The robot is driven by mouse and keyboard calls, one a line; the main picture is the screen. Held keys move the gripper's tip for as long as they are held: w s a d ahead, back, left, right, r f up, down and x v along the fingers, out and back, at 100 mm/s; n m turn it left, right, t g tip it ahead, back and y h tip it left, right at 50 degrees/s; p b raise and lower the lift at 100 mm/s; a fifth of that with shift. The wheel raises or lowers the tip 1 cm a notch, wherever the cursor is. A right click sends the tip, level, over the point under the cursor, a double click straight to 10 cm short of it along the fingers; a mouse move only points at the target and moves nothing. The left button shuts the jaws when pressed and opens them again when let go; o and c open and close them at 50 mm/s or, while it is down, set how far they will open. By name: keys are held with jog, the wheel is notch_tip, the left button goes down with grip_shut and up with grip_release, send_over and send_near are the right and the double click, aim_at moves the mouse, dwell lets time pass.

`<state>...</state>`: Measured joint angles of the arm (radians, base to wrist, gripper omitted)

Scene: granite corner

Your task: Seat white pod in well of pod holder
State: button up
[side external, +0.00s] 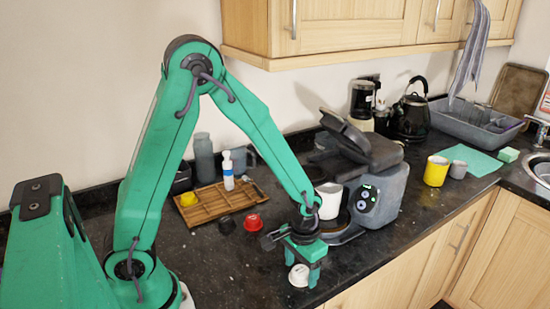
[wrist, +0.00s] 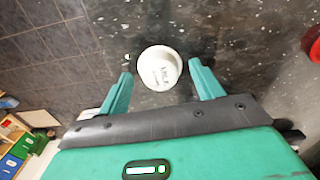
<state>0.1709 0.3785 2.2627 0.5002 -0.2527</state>
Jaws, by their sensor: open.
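The white pod (side external: 299,276) stands on the dark counter near its front edge. In the wrist view the white pod (wrist: 160,68) shows its round, printed lid. My gripper (side external: 303,266) is low over the pod, jaws open. In the wrist view the green fingers of my gripper (wrist: 160,74) are on either side of the pod, with a visible gap on each side. I cannot clearly make out a pod holder or its well; a grey coffee machine (side external: 380,196) with a raised dark lid stands behind my gripper, its front partly hidden.
A white cup (side external: 329,201) stands at the machine's front. A red pod (side external: 254,222) and a black pod (side external: 226,225) lie left of my gripper. A wooden tray (side external: 215,212) holds a yellow pod (side external: 188,199) and a bottle. A yellow mug (side external: 436,171) stands right.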

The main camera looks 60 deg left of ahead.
aim_at(301, 272)
dwell(0.4)
jog(key=c, duration=1.1)
jog(key=shift+o, duration=0.2)
jog(key=shift+r, duration=0.1)
jog(key=shift+r, duration=0.7)
notch_tip(301, 272, up, 3)
jog(key=shift+d+f, duration=0.1)
jog(key=shift+d, duration=0.05)
jog(key=s+d+r, duration=0.6)
jog(key=s+d, duration=0.1)
jog(key=d, duration=0.1)
jog(key=shift+s+d+r, duration=0.3)
